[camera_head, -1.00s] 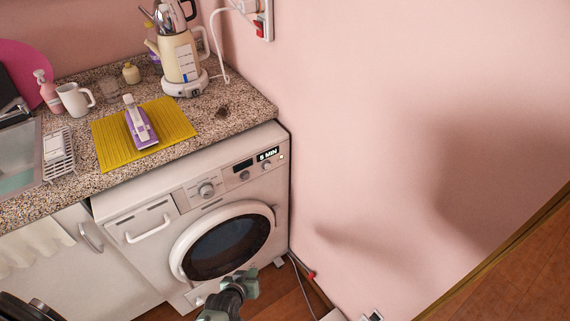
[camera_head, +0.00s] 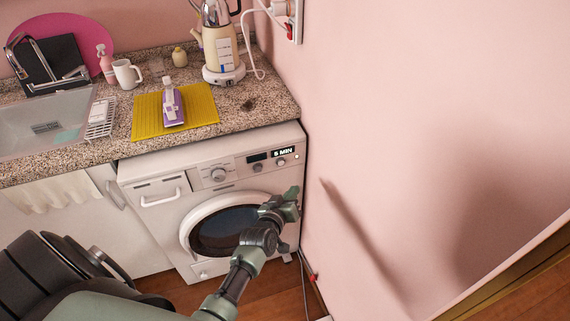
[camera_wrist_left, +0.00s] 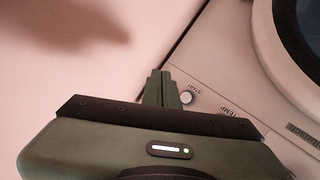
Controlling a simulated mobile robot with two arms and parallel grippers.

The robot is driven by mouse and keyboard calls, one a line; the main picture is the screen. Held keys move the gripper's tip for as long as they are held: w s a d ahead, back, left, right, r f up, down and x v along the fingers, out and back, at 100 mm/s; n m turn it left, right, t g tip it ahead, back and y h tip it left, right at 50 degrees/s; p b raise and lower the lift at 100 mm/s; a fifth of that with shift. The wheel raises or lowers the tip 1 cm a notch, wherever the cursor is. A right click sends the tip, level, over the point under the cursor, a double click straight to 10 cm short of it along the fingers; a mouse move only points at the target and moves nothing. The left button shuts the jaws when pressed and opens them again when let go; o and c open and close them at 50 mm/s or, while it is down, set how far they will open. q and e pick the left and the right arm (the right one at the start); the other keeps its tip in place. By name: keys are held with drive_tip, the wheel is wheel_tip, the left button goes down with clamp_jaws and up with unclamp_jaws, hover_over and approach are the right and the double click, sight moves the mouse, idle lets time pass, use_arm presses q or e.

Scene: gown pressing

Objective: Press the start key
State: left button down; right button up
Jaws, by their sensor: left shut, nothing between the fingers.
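The white washing machine (camera_head: 160,218) stands under the counter, and its display reads 5 MIN. A small round white key (camera_head: 296,156) sits at the right end of its control panel. In the left wrist view the start key (camera_wrist_left: 187,98) is a pale round button beside the label START. My left gripper (camera_head: 293,194) is shut and empty, in front of the machine's right side and below the key in the head view. In the left wrist view its closed fingertips (camera_wrist_left: 160,76) appear just beside the key; I cannot tell whether they touch. My right gripper is not in view.
The pink wall (camera_head: 400,120) runs close along the machine's right side. The round door (camera_head: 220,232) is closed.

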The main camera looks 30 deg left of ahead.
sight(281, 163)
use_arm(q)
drive_tip(key=w+a+b, duration=0.4)
drive_tip(key=w+a, duration=0.2)
drive_tip(key=shift+a+b, duration=0.3)
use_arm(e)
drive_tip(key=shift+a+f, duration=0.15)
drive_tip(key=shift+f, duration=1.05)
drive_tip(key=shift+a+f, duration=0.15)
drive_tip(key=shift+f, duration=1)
use_arm(q)
drive_tip(key=shift+s, duration=0.1)
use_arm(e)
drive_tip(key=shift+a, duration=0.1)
use_arm(q)
drive_tip(key=shift+w+a, duration=0.3)
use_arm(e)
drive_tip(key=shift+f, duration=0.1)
